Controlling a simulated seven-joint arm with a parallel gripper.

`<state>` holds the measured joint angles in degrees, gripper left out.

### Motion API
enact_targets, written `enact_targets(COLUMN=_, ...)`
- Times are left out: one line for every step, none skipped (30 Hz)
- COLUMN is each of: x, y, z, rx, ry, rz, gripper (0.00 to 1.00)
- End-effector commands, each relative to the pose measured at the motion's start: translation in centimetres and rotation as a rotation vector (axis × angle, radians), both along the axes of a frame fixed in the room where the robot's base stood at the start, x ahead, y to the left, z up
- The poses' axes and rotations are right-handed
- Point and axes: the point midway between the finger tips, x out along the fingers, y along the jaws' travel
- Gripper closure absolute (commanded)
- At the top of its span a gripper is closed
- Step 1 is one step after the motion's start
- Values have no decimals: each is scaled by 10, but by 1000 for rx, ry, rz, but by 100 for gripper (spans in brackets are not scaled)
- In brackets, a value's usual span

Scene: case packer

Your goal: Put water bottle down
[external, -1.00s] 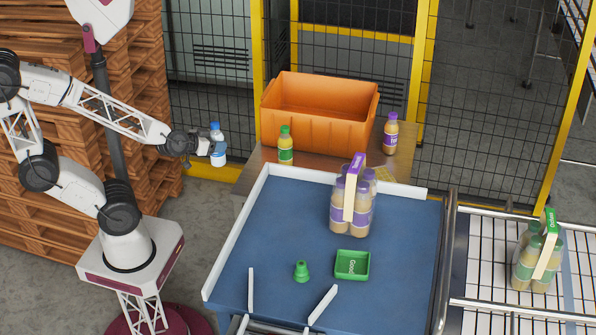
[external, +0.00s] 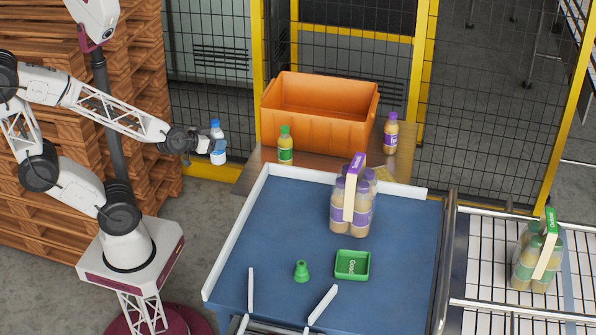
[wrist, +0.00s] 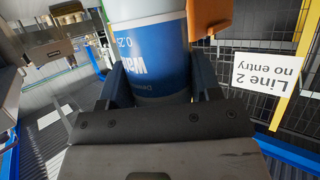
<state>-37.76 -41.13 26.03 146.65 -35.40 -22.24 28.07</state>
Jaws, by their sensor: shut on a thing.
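The water bottle (external: 218,158) has a blue cap and a white and blue body. It is upright in the air, left of the wooden table, in the external view. My gripper (external: 212,146) is shut around its middle, and a dark finger hides part of the label. In the wrist view, the bottle (wrist: 148,45) with its blue label stands between the two dark fingers of my gripper (wrist: 158,85). The cap is out of that view.
An orange crate (external: 318,125) stands on the wooden table (external: 262,160), with a green-capped bottle (external: 285,147) and a purple-capped bottle (external: 391,133) near it. A bottle pack (external: 353,205), green tray (external: 352,265) and small green piece (external: 301,271) are on the blue surface (external: 270,225).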

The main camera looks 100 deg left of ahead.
Motion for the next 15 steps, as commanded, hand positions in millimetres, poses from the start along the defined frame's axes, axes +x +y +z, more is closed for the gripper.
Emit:
enact_targets(x=0, y=0, z=7, rx=1, ry=-5, rz=1, gripper=74)
enact_targets(x=0, y=0, z=10, rx=2, ry=-4, rz=1, gripper=74)
enact_targets(x=0, y=0, z=16, rx=0, ry=-4, rz=0, gripper=74)
enact_targets(x=0, y=0, z=21, rx=2, ry=-6, rz=0, gripper=74)
enact_targets(x=0, y=0, z=26, rx=2, ry=-6, rz=0, gripper=74)
enact_targets(x=0, y=0, z=31, rx=1, ry=-5, rz=1, gripper=74)
enact_targets(x=0, y=0, z=36, rx=1, ry=-5, rz=1, gripper=74)
enact_targets(x=0, y=0, z=42, rx=1, ry=-5, rz=1, gripper=74)
enact_targets(x=0, y=0, z=50, rx=1, ry=-6, rz=1, gripper=74)
enact_targets(x=0, y=0, z=55, rx=0, ry=-6, rz=0, gripper=74)
enact_targets(x=0, y=0, z=59, rx=0, ry=-4, rz=0, gripper=74)
enact_targets(x=0, y=0, z=66, rx=1, ry=-5, rz=2, gripper=74)
enact_targets(x=0, y=0, z=71, rx=1, ry=-5, rz=1, gripper=74)
enact_targets(x=0, y=0, z=77, rx=1, ry=-5, rz=-1, gripper=74)
enact_targets(x=0, y=0, z=83, rx=1, ry=-6, rz=1, gripper=74)
